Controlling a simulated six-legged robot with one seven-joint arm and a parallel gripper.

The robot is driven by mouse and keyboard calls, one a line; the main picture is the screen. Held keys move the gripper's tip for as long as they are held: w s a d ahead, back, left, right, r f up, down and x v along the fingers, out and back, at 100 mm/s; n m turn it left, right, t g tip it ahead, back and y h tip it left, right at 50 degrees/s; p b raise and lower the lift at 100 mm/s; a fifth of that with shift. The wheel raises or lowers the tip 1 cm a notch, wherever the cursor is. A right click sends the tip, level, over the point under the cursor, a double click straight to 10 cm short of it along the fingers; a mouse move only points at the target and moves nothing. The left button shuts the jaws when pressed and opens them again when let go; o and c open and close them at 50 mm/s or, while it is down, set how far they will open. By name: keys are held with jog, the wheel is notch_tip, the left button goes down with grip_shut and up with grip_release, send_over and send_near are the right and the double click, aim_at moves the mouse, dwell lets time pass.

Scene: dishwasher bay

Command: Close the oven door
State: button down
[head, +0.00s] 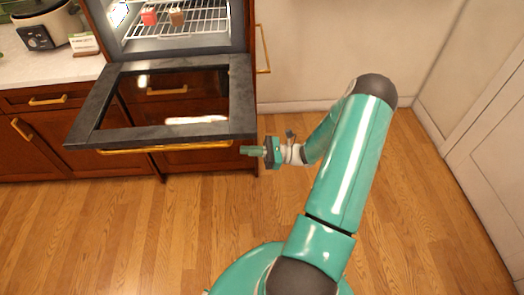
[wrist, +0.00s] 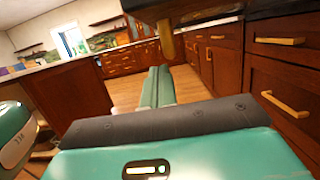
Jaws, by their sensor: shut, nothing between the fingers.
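The oven door (head: 243,95) is open in the head view, folded down to about level, a dark frame around a glass pane. Its brass handle (head: 165,149) runs along the front edge. My gripper (head: 246,150) is shut and empty, just past the right end of the handle near the door's front right corner, fingers pointing left. In the wrist view, the shut fingers (wrist: 157,85) appear below the dark door (wrist: 185,10) and the brass handle end (wrist: 166,40). I cannot tell whether they touch.
The oven cavity holds a wire rack (head: 190,20) with a red item (head: 149,16) and a brown item (head: 177,17). Wooden cabinets (head: 40,120) stand to the left, under a counter with a cooker (head: 45,28). The wood floor (head: 130,230) in front is clear.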

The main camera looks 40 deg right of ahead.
jog(key=shift+w+a+r, duration=0.15)
jog(key=shift+a+r, duration=0.1)
jog(key=shift+r, duration=0.5)
jog(key=shift+w+a+r, duration=0.2)
jog(key=shift+a+r, duration=0.1)
jog(key=shift+r, duration=0.45)
jog(key=shift+w+a+r, duration=0.15)
jog(key=shift+a+r, duration=0.1)
jog(key=shift+r, duration=0.5)
